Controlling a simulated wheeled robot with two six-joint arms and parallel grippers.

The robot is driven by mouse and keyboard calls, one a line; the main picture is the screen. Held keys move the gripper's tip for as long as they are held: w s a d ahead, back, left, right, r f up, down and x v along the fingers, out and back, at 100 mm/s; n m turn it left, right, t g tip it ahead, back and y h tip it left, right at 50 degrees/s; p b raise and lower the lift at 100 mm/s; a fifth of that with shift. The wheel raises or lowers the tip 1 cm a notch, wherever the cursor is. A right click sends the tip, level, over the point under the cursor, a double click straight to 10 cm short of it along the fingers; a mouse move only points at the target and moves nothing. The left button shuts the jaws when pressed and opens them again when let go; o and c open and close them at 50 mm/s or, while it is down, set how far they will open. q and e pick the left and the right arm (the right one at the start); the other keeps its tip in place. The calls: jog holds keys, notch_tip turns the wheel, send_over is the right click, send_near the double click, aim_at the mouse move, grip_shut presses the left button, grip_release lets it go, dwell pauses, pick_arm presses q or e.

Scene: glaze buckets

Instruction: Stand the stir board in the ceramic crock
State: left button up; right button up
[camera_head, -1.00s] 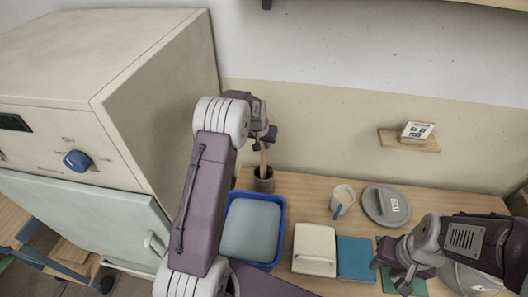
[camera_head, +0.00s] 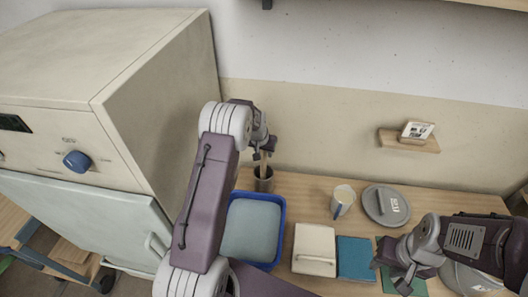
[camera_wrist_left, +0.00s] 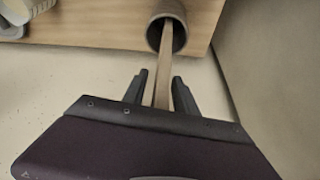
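The stir board (camera_head: 263,166), a thin pale wooden strip, has its lower end inside the dark grey ceramic crock (camera_head: 264,184) at the back left of the table. In the left wrist view the board (camera_wrist_left: 164,70) runs from between my fingers into the mouth of the crock (camera_wrist_left: 178,36) and leans on its rim. My left gripper (camera_head: 264,151) is above the crock. Its fingers (camera_wrist_left: 161,95) stand apart on both sides of the board, with a visible gap on the left. My right gripper (camera_head: 403,279) is low at the right; its fingers are too small to judge.
A blue tub (camera_head: 229,252) with a grey-blue surface is in front of the crock. A mug (camera_head: 342,200), a round grey lid (camera_head: 386,206), a cream box (camera_head: 314,246) and a teal tile (camera_head: 355,258) are to the right. A large kiln-like cabinet (camera_head: 165,110) stands left.

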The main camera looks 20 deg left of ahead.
pick_arm(q)
jog(key=v, duration=1.2)
jog(key=s+d+f+g, duration=0.1)
jog(key=s+d, duration=0.2)
jog(key=s, duration=0.5)
jog(key=s+d+f+g, duration=0.1)
jog(key=s+d, duration=0.2)
jog(key=s, duration=0.6)
jog(key=s+d+f+m+g, duration=0.1)
jog(key=s+d, duration=0.3)
jog(key=s, duration=0.5)
jog(key=shift+f+h+b, duration=0.3)
jog(key=shift+f, duration=0.15)
jog(key=shift+s+d, duration=0.1)
